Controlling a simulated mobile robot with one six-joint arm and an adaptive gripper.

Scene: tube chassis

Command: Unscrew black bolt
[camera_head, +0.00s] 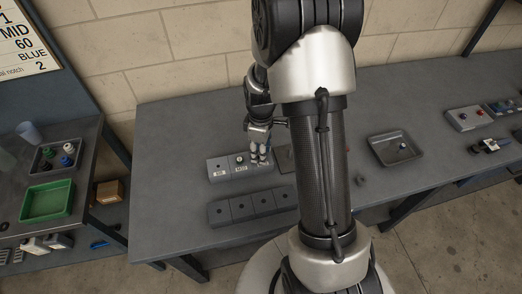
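A grey block with white labels (217,173) lies on the long grey table, near its left part. A small dark round piece (239,159) is on top of this block; it may be the black bolt, but it is too small to tell. My gripper (261,160) points down over the right part of the same block, just right of the dark piece. Its fingers hide part of the block. I cannot tell whether the fingers are apart or closed, or whether they hold anything. My arm hides the middle of the table.
A second grey block with several holes (240,210) lies in front. A button box (466,119) is farther right. A left side table holds a green tray (46,202).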

